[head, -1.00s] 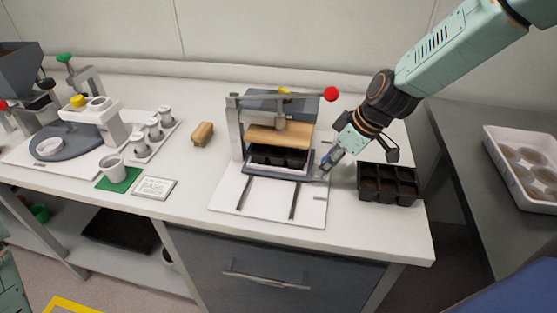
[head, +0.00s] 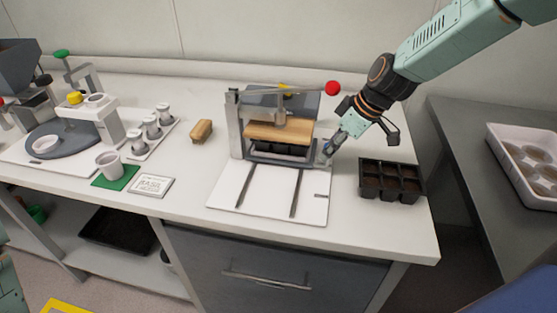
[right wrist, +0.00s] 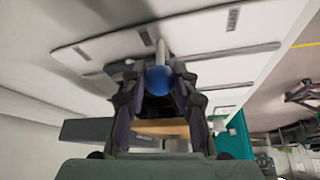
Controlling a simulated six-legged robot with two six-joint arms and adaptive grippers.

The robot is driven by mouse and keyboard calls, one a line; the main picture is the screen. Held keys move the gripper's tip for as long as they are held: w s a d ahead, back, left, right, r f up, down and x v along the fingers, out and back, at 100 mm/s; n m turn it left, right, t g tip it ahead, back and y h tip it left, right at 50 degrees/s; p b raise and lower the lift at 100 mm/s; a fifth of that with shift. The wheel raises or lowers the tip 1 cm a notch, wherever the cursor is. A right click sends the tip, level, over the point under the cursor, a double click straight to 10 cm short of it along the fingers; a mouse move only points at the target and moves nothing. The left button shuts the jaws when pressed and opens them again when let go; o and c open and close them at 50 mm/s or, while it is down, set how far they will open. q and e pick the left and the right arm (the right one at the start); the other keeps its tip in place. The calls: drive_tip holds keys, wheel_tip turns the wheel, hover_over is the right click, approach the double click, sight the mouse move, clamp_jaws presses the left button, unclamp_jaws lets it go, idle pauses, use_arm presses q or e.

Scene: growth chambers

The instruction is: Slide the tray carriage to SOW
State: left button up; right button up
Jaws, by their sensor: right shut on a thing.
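The tray carriage (head: 278,162) is a dark frame on two rails of a white base plate (head: 238,203), carrying a black cell tray (head: 283,149). It sits at the back of the rails, under the press's wooden plate (head: 278,131). My right gripper (head: 328,150) is at the carriage's right side. In the right wrist view its fingers (right wrist: 158,88) are shut on the blue knob (right wrist: 159,79) at the end of the carriage's handle. I cannot read a SOW mark. My left gripper is not in view.
The press lever with its red ball (head: 332,88) stands just above my right gripper. A second black cell tray (head: 391,194) stands to the right of the base plate. A wooden block (head: 202,131) lies to the left. The front part of the rails is clear.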

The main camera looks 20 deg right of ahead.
drive_tip(key=shift+w+d+b, duration=0.6)
drive_tip(key=shift+w+b, duration=0.1)
drive_tip(key=shift+w, duration=0.3)
drive_tip(key=shift+w+d+b, duration=0.6)
drive_tip(key=shift+w+b, duration=0.05)
drive_tip(key=shift+w, duration=0.3)
drive_tip(key=shift+w+d+b, duration=0.25)
drive_tip(key=shift+w+d, duration=0.1)
drive_tip(key=shift+w, duration=0.2)
drive_tip(key=shift+w+d+b, duration=0.25)
drive_tip(key=shift+w+d, duration=0.05)
drive_tip(key=shift+w, duration=0.2)
drive_tip(key=o, duration=0.8)
drive_tip(key=shift+r, duration=0.1)
wheel_tip(320, 180, up, 8)
drive_tip(key=p, duration=0.6)
drive_tip(key=shift+p, duration=0.3)
drive_tip(key=shift+s, duration=0.1)
